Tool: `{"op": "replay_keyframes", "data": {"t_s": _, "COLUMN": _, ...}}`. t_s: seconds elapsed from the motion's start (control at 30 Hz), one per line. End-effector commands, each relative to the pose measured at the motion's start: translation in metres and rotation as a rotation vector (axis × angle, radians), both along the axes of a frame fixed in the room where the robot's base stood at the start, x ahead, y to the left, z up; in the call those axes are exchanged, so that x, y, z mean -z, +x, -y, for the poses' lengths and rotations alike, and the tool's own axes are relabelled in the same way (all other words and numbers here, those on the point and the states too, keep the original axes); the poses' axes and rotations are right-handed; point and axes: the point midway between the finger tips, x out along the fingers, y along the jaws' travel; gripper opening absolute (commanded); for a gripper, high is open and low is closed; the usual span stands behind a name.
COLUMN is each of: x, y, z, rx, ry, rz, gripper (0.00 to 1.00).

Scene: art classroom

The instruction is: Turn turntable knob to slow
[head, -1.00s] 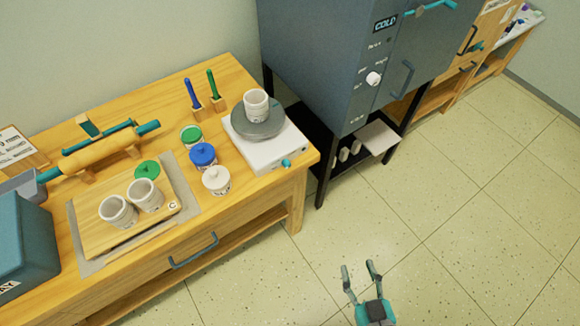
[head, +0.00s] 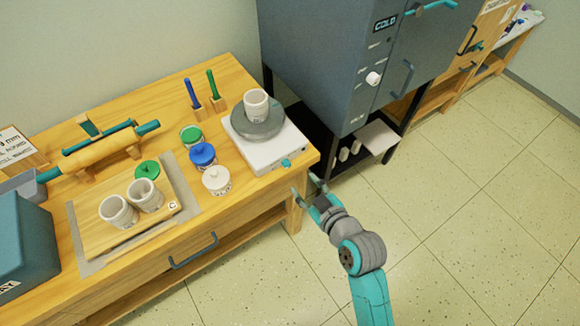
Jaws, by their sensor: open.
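The turntable (head: 270,154) is a white box with a grey round plate (head: 257,124) on top, at the right end of the wooden table. A white cup (head: 256,104) stands upright on the plate. The small teal turntable knob (head: 286,163) is on the box's front face, near the table's right corner. Its setting is too small to read. My gripper (head: 304,187) is open and empty, just off the table's front right corner, below and a little right of the knob in the picture. It is apart from the knob.
On the wooden table (head: 240,205), blue (head: 203,155), white (head: 216,180) and green (head: 191,137) jars stand left of the turntable. Two cups sit on a board (head: 95,237) further left. A grey kiln (head: 330,70) stands close behind on the right. The floor at right is clear.

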Motion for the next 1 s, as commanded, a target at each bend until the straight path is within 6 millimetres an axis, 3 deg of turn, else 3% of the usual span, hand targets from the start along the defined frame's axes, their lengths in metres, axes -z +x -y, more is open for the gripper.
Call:
{"op": "replay_keyframes", "data": {"t_s": 0.5, "x": 0.030, "y": 0.070, "z": -0.032, "rx": 0.000, "ry": 0.001, "rz": 0.000, "gripper": 0.49}}
{"op": "replay_keyframes", "data": {"t_s": 0.7, "x": 0.036, "y": 0.082, "z": -0.038, "rx": 0.001, "ry": 0.000, "rz": 0.000, "gripper": 0.49}}
{"op": "replay_keyframes", "data": {"t_s": 1.0, "x": 0.037, "y": 0.084, "z": -0.038, "rx": 0.002, "ry": 0.000, "rz": 0.000, "gripper": 0.49}}
